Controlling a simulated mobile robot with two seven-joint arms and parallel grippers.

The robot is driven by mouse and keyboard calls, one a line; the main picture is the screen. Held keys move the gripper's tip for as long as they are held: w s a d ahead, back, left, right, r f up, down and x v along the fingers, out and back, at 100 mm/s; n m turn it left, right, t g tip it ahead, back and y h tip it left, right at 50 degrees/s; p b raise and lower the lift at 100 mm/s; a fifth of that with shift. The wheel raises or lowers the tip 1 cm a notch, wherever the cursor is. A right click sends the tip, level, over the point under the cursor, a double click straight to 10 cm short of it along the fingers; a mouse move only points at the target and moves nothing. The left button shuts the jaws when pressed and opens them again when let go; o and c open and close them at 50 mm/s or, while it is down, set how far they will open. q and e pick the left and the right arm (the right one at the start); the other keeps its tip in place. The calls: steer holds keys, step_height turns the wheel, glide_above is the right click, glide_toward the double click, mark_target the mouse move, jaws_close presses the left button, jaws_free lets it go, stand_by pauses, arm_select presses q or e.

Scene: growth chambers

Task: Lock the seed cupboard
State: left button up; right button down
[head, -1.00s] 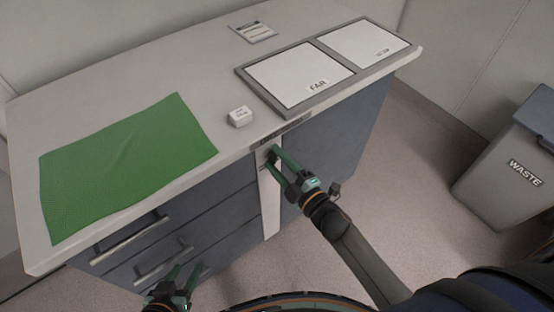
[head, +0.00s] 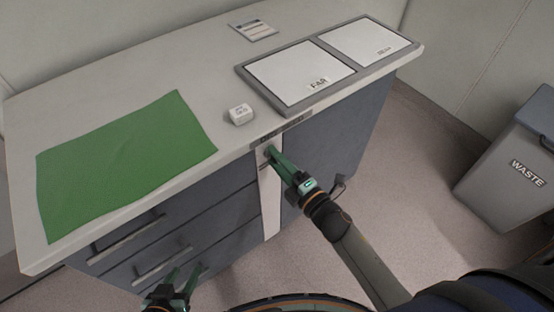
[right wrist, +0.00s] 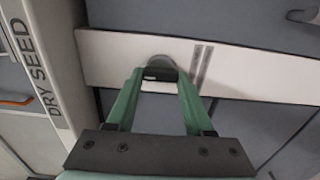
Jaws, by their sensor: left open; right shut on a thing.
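The seed cupboard (head: 335,140) is the dark blue door at the right end of the counter unit, under a "DRY SEED" label, readable in the right wrist view (right wrist: 42,75). A white upright strip (head: 270,205) runs beside the door. My right gripper (head: 271,153) is shut at the strip's upper part. In the right wrist view its fingertips pinch a small dark knob (right wrist: 160,73) in front of a grey rounded piece on the strip. The fingers partly hide the knob. My left gripper (head: 186,276) is open and empty, low in front of the drawers.
The counter holds a green mat (head: 125,160), a small white labelled box (head: 240,114), a card (head: 253,30) and a grey-framed two-part tray (head: 245,75). Drawers with bar handles (head: 128,238) are on the left. A waste bin (head: 510,165) stands right. Floor between is clear.

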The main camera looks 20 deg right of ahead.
steer(key=shift+c, duration=1.4)
jaws_free()
steer(key=shift+s, duration=0.1)
steer(key=v, duration=1.2)
steer(key=shift+s, duration=0.15)
steer(key=shift+d, duration=0.1)
